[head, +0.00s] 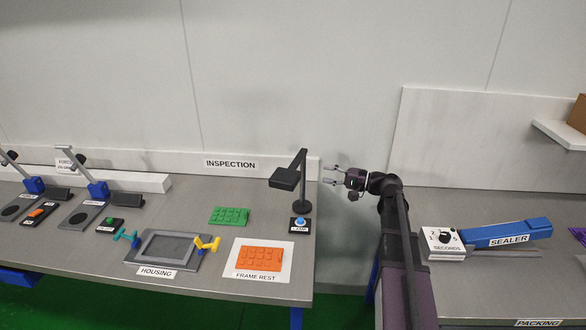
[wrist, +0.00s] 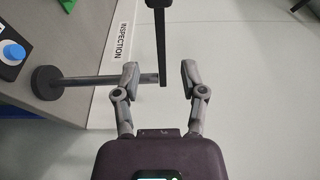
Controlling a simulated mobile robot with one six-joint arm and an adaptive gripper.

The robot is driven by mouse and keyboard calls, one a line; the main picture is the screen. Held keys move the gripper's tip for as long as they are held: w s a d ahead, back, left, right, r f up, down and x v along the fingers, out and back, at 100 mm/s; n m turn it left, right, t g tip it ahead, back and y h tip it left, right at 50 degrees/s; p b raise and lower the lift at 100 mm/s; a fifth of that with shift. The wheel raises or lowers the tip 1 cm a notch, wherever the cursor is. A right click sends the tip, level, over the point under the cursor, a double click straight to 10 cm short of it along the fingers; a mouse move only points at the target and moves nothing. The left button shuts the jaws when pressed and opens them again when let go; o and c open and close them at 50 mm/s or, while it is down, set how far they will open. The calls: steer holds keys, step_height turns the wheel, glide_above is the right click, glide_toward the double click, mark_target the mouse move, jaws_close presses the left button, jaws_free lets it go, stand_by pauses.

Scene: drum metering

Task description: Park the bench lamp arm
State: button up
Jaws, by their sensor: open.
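The dark bench lamp (head: 303,183) stands at the right end of the inspection bench. Its round base and upright post carry an arm that reaches toward the bench front, with a flat lamp head (head: 285,178) at its end. My gripper (head: 330,175) is open and empty, just right of the post, fingers pointing left. In the wrist view the lamp arm (wrist: 160,45) runs up the picture between my open fingers (wrist: 160,80), with a gap on both sides. The post (wrist: 100,80) passes behind the left finger. I cannot tell the depth between fingers and lamp.
A blue button (head: 300,222) sits in front of the lamp base. A green tray (head: 229,216), an orange tray (head: 259,258) on the frame rest and the grey housing fixture (head: 168,248) lie leftward. The sealer (head: 500,235) is on the right bench. A gap separates the benches.

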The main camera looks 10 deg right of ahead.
mark_target(296, 168)
steer(key=x, duration=1.2)
jaws_close()
